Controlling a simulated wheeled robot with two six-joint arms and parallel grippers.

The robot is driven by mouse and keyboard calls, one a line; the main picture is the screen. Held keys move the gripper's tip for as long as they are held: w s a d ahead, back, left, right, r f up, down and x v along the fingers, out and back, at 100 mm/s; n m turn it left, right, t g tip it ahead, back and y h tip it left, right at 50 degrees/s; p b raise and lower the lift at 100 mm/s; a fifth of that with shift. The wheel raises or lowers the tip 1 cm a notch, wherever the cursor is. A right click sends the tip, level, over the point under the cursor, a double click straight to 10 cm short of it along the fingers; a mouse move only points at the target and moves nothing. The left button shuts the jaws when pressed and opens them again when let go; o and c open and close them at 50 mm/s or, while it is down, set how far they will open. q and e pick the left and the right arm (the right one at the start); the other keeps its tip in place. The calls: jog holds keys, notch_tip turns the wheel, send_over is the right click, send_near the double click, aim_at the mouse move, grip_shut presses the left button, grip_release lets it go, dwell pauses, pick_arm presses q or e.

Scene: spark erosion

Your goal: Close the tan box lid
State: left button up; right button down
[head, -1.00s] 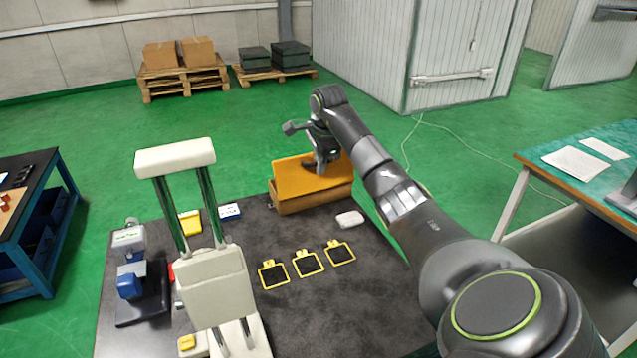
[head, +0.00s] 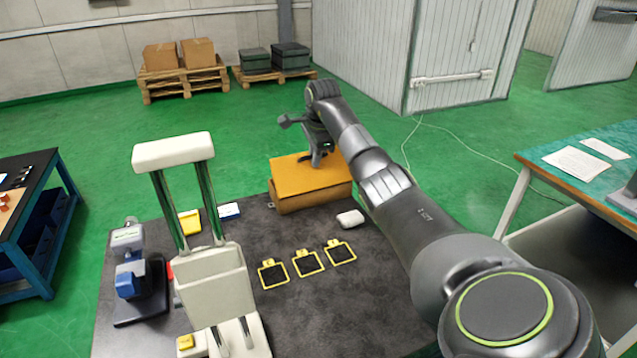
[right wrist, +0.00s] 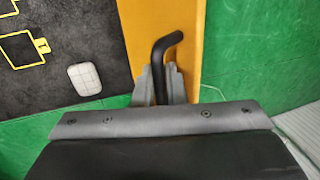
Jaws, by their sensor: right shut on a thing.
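The tan box (head: 310,198) stands at the far edge of the dark table. Its orange-tan lid (head: 295,178) lies flat or nearly flat over the box. My right gripper (head: 318,160) is at the lid's top. In the right wrist view the gripper (right wrist: 163,88) is shut on a black bent handle (right wrist: 166,55) that stands out from the lid (right wrist: 188,25). The handle is mostly hidden by the gripper in the head view. My left gripper is not in view.
A white rounded block (head: 350,218) lies near the box. Several yellow-framed black squares (head: 307,263) lie on the table (head: 310,320). A white press-like stand (head: 215,285) rises at the left, beside a blue-and-grey device (head: 130,270).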

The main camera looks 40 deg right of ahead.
jog(key=shift+w+d+f, duration=0.1)
jog(key=shift+w, duration=0.3)
jog(key=shift+w+d+f+b, duration=0.2)
jog(key=shift+w+b, duration=0.1)
jog(key=shift+w, duration=0.15)
jog(key=shift+w+d+f+b, duration=0.15)
jog(key=shift+w+b, duration=0.1)
jog(key=shift+w, duration=0.2)
jog(key=shift+w+d+f+b, duration=0.2)
jog(key=shift+w+f+b, duration=0.3)
jog(key=shift+w+b, duration=0.45)
jog(key=shift+s, duration=0.2)
